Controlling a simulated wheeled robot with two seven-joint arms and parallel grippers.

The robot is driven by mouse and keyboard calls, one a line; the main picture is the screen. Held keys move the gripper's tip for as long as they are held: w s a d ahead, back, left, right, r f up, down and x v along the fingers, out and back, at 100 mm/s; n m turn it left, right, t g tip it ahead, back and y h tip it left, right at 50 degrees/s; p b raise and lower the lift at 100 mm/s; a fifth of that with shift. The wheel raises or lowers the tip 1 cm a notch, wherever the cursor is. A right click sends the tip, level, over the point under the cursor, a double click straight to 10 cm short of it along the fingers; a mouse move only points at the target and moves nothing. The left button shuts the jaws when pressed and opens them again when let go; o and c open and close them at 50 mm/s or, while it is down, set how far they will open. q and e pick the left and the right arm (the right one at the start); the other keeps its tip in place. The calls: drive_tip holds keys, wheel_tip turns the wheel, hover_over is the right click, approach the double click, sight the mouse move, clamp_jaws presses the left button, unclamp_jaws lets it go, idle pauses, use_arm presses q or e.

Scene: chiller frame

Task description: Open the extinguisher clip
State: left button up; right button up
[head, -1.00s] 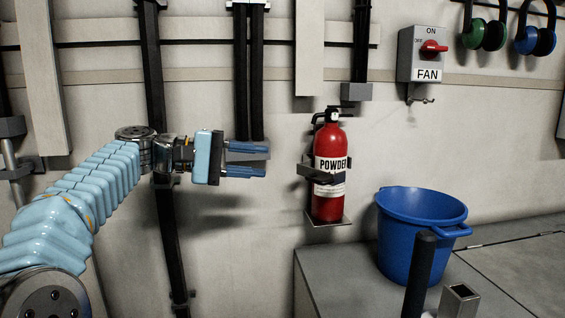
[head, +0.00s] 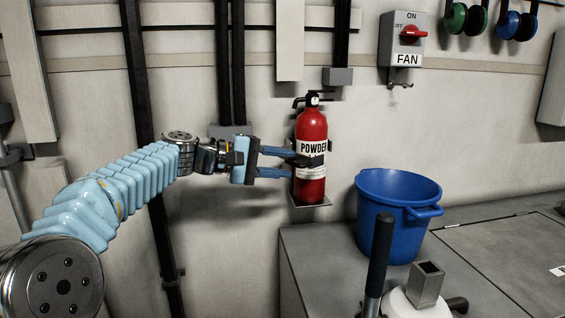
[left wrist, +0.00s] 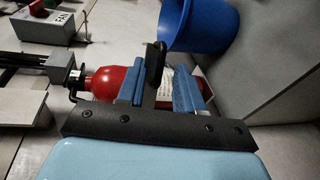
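The red fire extinguisher (head: 312,128) with a "POWDER" label stands upright on a small wall bracket (head: 311,204). Its dark clip (head: 305,160) crosses the front of the body at the label. My left gripper (head: 290,163) is at the extinguisher's left side, fingers pointing right at clip height. In the left wrist view the extinguisher (left wrist: 105,80) lies beyond the fingers. The clip's black upright part (left wrist: 154,62) stands between the two blue fingers (left wrist: 160,92), close to the left one, with a gap to the right one. The gripper is open. My right gripper is not in view.
A blue bucket (head: 395,225) stands on the grey counter (head: 325,265) right of the extinguisher. A black handle (head: 380,245) and a square metal tube (head: 427,283) rise in front. A FAN switch box (head: 402,40) and ear defenders hang above right. Dark conduits run down the wall.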

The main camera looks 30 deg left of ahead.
use_arm(q)
drive_tip(key=shift+w+d+f, duration=0.1)
drive_tip(key=shift+w+d, duration=0.15)
drive_tip(key=shift+d, duration=0.05)
clamp_jaws()
idle(1.3)
